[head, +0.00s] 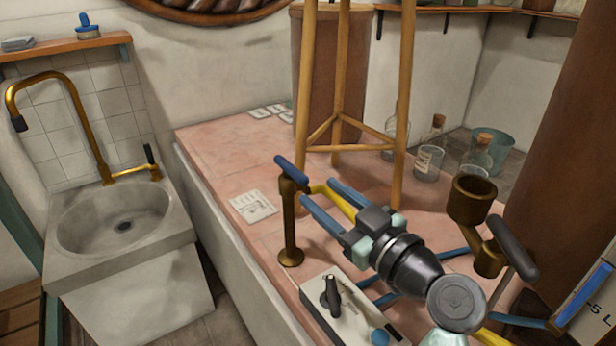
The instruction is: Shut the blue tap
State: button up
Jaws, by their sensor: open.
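The blue tap is a bronze post on a round foot (290,225) with a blue bar handle (291,169) across its top. It stands upright on the pink tiled worktop, left of my gripper. The handle slants down to the right in the head view. My gripper (317,190) has two blue fingers, spread apart and pointing up and left toward the tap's upper part. The fingertips appear just right of the post, a little below the handle's right end. I cannot tell whether they touch it. A yellow pipe piece shows between the fingers, and nothing is visibly held.
A control box with a black knob (331,296) sits in front of the tap. A bronze cup-shaped fitting (475,200) stands right of my arm. A wooden tripod (340,140) rises behind. Corked jars (429,160) stand at the back. A stone sink (115,225) is left.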

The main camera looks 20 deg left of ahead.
jog(key=v, duration=0.6)
jog(key=shift+p, duration=0.35)
